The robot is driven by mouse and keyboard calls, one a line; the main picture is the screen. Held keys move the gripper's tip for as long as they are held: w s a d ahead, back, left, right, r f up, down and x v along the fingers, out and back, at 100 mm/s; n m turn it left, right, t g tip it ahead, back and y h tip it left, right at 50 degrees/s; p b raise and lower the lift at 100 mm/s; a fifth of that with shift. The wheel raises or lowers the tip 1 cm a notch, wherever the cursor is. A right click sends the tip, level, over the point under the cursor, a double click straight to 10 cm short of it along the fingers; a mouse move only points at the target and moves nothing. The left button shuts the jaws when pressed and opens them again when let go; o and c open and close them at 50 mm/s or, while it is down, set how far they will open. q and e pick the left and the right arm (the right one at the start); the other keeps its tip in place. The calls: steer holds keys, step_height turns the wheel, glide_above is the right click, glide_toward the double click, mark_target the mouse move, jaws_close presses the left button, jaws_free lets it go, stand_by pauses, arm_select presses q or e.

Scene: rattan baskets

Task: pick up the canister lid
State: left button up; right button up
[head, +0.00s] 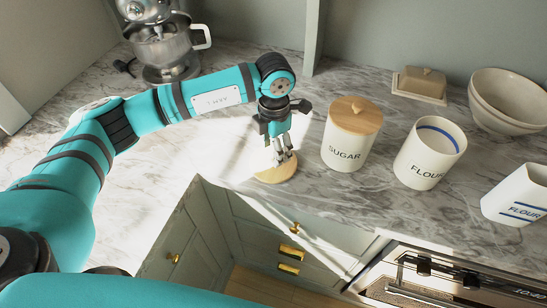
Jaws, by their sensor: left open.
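A round wooden canister lid (272,175) lies flat on the marble counter, close to its front edge. My left gripper (284,157) points down right over the lid, its fingertips at or just above the lid's top. It is open; the fingers hide the lid's middle, so I cannot tell whether they touch it or stand around a knob. A white FLOUR canister (428,160) stands without a lid to the right. A white SUGAR canister (345,148) wears a wooden lid (357,115) with a knob. My right gripper is out of view.
Another white canister (516,196) with blue stripes is at the right edge. Stacked bowls (505,105) and a butter dish (420,84) stand behind. A stand mixer (165,50) is at the back left. Cabinets with brass handles (290,253) lie below the counter edge.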

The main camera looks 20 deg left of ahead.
mark_target(261, 162)
arm_select(q)
steer(key=shift+a+f+p, duration=0.1)
steer(key=shift+f+p, duration=0.2)
steer(key=shift+f, duration=1.15)
steer(key=shift+c, duration=0.4)
jaws_close()
